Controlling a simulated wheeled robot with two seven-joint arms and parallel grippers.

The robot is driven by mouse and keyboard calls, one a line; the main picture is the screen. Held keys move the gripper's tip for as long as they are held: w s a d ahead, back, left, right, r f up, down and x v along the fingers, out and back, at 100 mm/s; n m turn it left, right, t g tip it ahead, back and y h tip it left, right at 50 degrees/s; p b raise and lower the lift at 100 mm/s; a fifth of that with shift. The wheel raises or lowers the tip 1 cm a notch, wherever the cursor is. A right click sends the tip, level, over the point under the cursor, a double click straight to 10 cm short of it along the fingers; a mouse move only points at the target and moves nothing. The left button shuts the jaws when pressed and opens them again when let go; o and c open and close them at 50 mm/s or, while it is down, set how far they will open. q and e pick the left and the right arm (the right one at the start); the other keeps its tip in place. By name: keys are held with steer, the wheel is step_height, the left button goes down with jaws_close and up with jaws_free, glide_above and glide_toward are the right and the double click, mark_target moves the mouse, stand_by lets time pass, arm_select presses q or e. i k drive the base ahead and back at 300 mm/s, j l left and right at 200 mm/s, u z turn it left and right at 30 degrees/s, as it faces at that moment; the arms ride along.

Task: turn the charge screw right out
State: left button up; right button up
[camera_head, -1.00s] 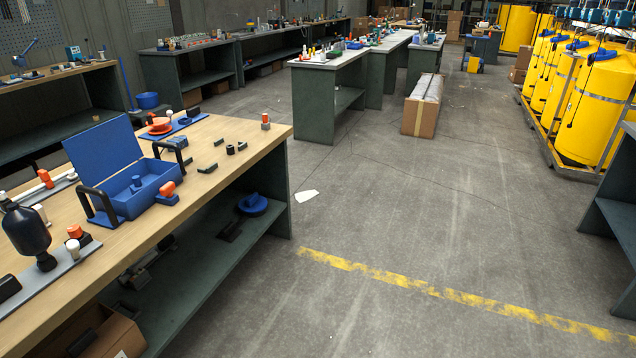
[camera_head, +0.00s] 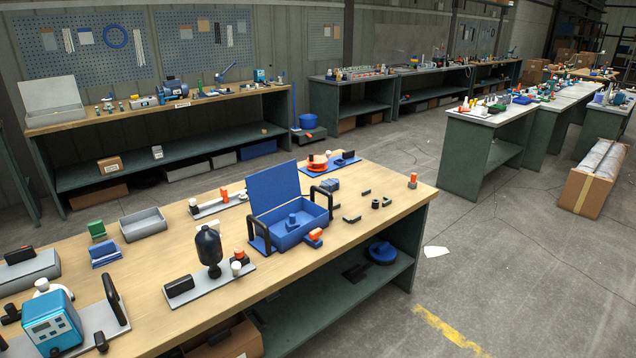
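On the wooden bench top (camera_head: 380,228), a black bottle-shaped vessel (camera_head: 208,247) stands upright on a grey plate (camera_head: 225,283). A small orange-topped part (camera_head: 239,256) and a white-capped part (camera_head: 236,268) stand on the plate to its right, with a black block (camera_head: 179,286) to its left. I cannot tell which part is the charge screw; it is too small or hidden. An open blue case (camera_head: 311,216) with black handles lies behind and to the right, with an orange-and-blue piece (camera_head: 315,236) at its front edge. Neither of my grippers is in view.
Small black parts (camera_head: 352,219) lie right of the case. Open floor (camera_head: 480,270) lies to the right; another bench stands behind.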

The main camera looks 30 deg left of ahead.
mark_target(240, 252)
steer(key=u, duration=1.6)
